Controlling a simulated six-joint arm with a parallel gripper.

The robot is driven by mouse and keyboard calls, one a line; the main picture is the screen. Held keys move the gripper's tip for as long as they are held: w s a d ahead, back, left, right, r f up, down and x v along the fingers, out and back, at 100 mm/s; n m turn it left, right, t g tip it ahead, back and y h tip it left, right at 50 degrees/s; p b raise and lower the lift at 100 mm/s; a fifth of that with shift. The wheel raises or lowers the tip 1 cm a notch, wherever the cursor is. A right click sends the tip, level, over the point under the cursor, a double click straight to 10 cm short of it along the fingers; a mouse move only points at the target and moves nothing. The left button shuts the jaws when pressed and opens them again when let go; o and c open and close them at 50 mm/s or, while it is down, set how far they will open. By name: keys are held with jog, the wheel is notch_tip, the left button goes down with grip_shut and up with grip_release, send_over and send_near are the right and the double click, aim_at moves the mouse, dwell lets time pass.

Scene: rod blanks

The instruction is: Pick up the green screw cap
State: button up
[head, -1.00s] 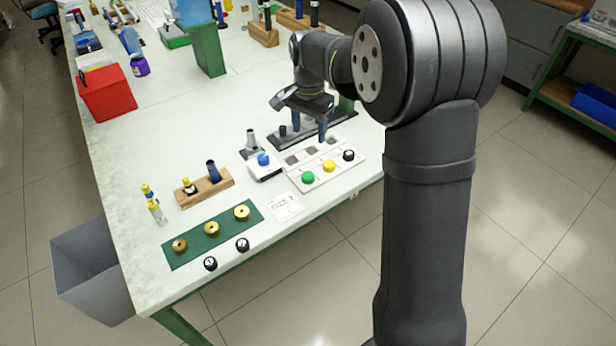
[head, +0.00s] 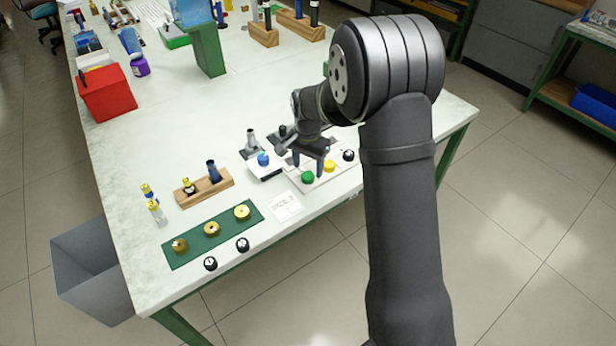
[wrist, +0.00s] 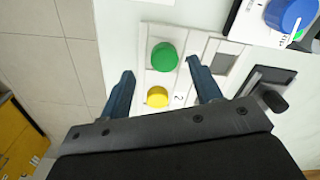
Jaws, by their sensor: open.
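The green screw cap (head: 307,177) sits on a white tray (head: 336,174) near the table's front edge. A yellow cap (head: 330,166) and a black cap (head: 348,155) stand beside it in a row. My gripper (head: 306,164) is open and empty above the tray, close to the green cap. In the wrist view, the green cap (wrist: 164,56) lies just beyond the two blue fingertips (wrist: 168,80), roughly centred between them. The yellow cap (wrist: 157,97) shows between the fingers, nearer my wrist. The black cap is hidden in the wrist view.
A white box with a blue knob (head: 263,159) stands just left of the tray. A wooden block (head: 204,187) with bottles and a green mat (head: 190,254) with several brass parts lie further left.

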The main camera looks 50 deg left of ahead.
aim_at(307, 177)
jog(key=f, duration=0.4)
jog(key=shift+a, duration=0.2)
jog(key=c, duration=1)
jog(key=shift+c, duration=0.2)
